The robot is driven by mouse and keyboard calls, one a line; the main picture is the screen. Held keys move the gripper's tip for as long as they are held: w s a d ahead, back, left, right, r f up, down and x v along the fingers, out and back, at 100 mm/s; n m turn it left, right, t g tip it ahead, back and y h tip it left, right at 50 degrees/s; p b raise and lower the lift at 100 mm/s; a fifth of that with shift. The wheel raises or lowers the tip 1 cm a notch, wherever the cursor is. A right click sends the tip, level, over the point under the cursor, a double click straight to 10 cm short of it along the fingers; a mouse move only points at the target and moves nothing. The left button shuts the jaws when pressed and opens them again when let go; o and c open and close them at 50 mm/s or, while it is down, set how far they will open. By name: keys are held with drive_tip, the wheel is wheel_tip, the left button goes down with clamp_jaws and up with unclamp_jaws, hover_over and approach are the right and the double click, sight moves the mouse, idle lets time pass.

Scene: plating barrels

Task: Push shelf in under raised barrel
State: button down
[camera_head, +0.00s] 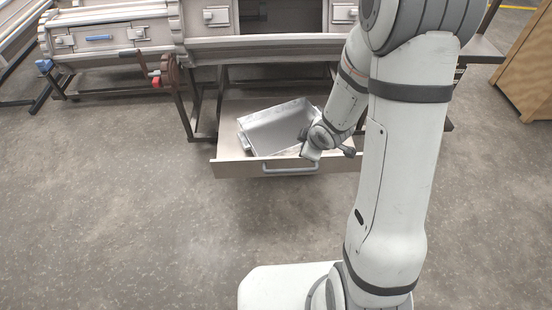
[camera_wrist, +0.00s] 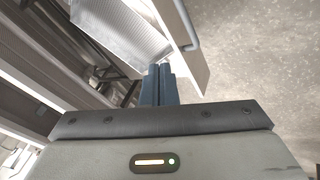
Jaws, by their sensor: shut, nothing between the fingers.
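The shelf (camera_head: 232,168) is pulled out on the floor side of the frame, below the large grey barrel (camera_head: 270,48). Its front panel carries a light bar handle (camera_head: 290,170). A shallow metal tray (camera_head: 280,126) lies on the shelf, turned at an angle. My gripper (camera_wrist: 158,84) is shut and empty. In the wrist view its fingertips are close to the inner side of the shelf's front panel (camera_wrist: 190,75), with the tray (camera_wrist: 120,25) beyond. In the head view my gripper's end (camera_head: 311,152) is just above the shelf's front right; contact cannot be told.
A brown wooden cabinet (camera_head: 528,70) is at the right edge. The grey floor (camera_head: 130,210) in front of the shelf is clear on the left.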

sight(273, 173)
drive_tip(key=w+a+f+n+y+b, duration=0.1)
drive_tip(key=a+f+b, duration=0.1)
drive_tip(key=f, duration=0.4)
drive_tip(key=w+a+f+n+y+b, duration=0.1)
drive_tip(key=a+f+b, duration=0.1)
drive_tip(key=f, duration=0.5)
drive_tip(key=w+a+f+n+b, duration=0.1)
drive_tip(key=w+a+f+b, duration=0.1)
drive_tip(key=f, duration=0.4)
drive_tip(key=shift+w+a+f+y+b, duration=0.15)
drive_tip(key=shift+a+y+b, duration=0.35)
drive_tip(key=shift+a, duration=0.6)
drive_tip(key=shift+w, duration=1.25)
drive_tip(key=shift+w+r, duration=0.2)
drive_tip(key=shift+w, duration=0.5)
drive_tip(key=shift+w, duration=0.1)
